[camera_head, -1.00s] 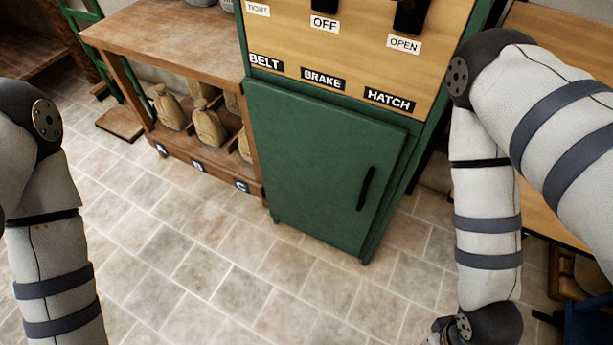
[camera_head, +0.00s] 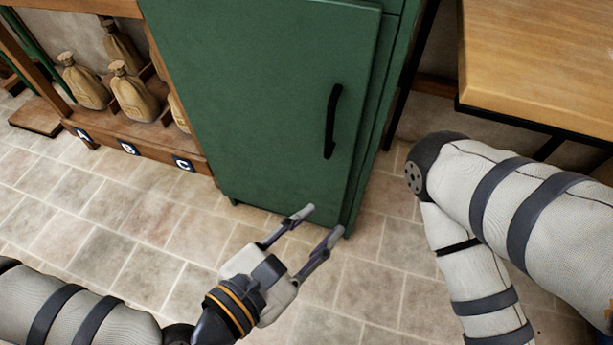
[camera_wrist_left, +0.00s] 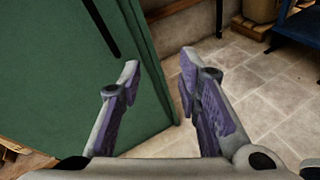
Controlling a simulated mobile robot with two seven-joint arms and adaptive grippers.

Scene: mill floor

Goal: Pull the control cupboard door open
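The green control cupboard door (camera_head: 250,95) stands in the middle of the head view and looks closed. Its black vertical handle (camera_head: 332,122) is near the door's right edge. My left gripper (camera_head: 324,222) is open and empty, below and a little left of the handle, apart from it. In the left wrist view the open fingers (camera_wrist_left: 158,85) have nothing between them. The green door (camera_wrist_left: 50,70) fills the left of that view, with the dark handle (camera_wrist_left: 102,28) at the top. My right arm (camera_head: 470,245) shows at the right, but its gripper is out of view.
A wooden shelf (camera_head: 150,152) with several sacks (camera_head: 134,98) and letter plates stands left of the cupboard. A wooden table (camera_head: 540,60) is at the right. The tiled floor (camera_head: 120,230) in front of the cupboard is clear.

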